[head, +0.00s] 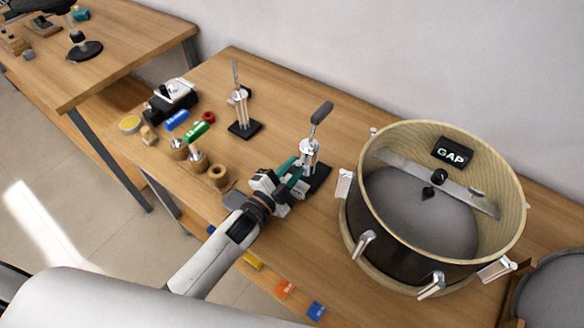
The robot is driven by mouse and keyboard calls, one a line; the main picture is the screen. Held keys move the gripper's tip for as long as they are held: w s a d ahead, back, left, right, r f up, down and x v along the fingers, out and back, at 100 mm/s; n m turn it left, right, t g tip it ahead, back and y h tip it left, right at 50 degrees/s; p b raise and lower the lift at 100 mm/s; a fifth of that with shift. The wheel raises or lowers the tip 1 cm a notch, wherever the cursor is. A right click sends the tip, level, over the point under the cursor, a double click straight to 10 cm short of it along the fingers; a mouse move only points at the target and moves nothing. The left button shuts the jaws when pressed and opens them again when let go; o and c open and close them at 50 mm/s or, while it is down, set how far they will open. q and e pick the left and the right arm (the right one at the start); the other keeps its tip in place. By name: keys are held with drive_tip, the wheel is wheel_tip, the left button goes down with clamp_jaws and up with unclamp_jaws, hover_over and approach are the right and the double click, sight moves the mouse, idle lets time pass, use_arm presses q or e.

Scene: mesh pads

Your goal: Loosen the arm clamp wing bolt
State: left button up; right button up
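My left gripper (297,171) has teal fingers and reaches in from the lower left. Its fingers look apart, with the tips close to the lower part of a chrome post (309,152) with a grey handle on top. I cannot tell whether they touch it. The post stands upright on a black base (317,178). A large open wooden drum (500,234) stands to the right, with a metal bar (403,168) across its inside and a black knob (439,176) on the bar. I cannot tell which part is the arm clamp wing bolt. My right gripper is not in view.
A second, smaller post stand (240,112) is behind on the left. A green cylinder (195,133), a blue cylinder (177,120) and wooden rings (217,174) lie left of my gripper. Orange and blue tags (285,288) are at the table's front edge.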

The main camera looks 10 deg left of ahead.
use_arm(q)
drive_tip(key=shift+c, duration=0.2)
drive_tip(key=c, duration=0.6)
drive_tip(key=shift+n, duration=0.3)
drive_tip(key=n+p, duration=0.1)
drive_tip(key=n, duration=0.4)
drive_tip(key=shift+p, duration=0.4)
drive_tip(key=shift+f+n+p, duration=0.1)
drive_tip(key=shift+n+p, duration=0.3)
drive_tip(key=shift+n, duration=1.8)
